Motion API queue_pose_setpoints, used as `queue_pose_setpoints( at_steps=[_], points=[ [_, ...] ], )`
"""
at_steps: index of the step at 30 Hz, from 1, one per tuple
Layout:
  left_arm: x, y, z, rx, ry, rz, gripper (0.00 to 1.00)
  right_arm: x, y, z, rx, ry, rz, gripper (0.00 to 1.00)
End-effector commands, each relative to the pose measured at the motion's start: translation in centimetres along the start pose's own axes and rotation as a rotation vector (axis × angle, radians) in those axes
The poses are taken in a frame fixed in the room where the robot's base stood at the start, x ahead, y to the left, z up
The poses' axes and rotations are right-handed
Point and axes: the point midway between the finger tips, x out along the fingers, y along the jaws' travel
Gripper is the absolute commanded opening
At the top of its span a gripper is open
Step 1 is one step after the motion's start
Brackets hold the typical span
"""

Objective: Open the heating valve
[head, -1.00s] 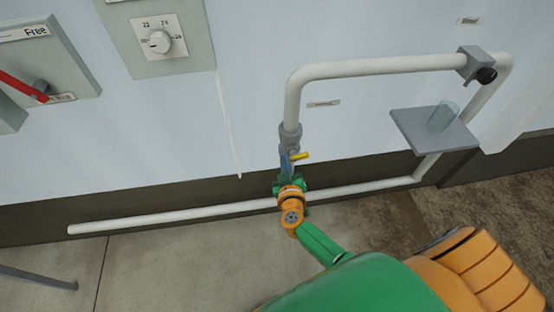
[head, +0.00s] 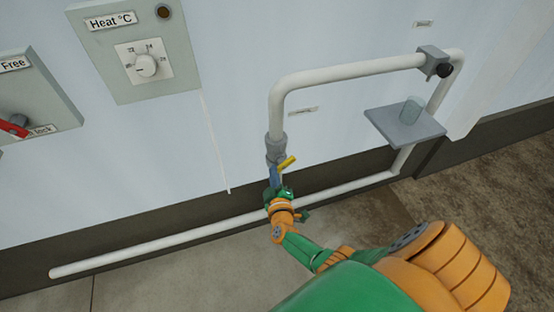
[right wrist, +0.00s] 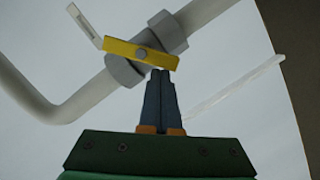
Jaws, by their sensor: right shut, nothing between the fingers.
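The heating valve is a grey fitting (head: 276,147) on the white vertical pipe, with a yellow lever (head: 287,162) sticking out up and to the right. In the right wrist view the yellow lever (right wrist: 125,50) lies across the pipe at the grey valve body (right wrist: 165,32). My right gripper (head: 273,172) is just below the lever. Its blue fingers (right wrist: 161,74) are together and empty, with tips close under one end of the lever. I cannot tell whether they touch it. My left gripper is not in view.
A panel labelled Heat °C with a dial (head: 146,65) hangs on the wall at upper left. A panel with a red handle (head: 14,126) is at far left. A low white pipe (head: 150,245) runs along the wall.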

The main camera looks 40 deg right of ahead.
Motion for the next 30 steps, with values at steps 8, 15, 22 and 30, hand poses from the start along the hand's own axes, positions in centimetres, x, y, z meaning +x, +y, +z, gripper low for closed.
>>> queue_pose_setpoints(
  at_steps=[8,15,22,30],
  points=[
    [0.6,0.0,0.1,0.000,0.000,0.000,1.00,0.1,-0.4,0.5,-0.110,-0.003,0.028,0.00],
    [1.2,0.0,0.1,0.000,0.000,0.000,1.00,0.2,-0.7,0.8,-0.211,-0.002,0.054,0.00],
    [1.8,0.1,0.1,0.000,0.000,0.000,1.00,0.2,-0.9,1.1,-0.305,-0.002,0.077,0.00],
    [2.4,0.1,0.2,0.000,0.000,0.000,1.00,0.3,-1.1,1.4,-0.407,-0.002,0.103,0.00]
  ],
)
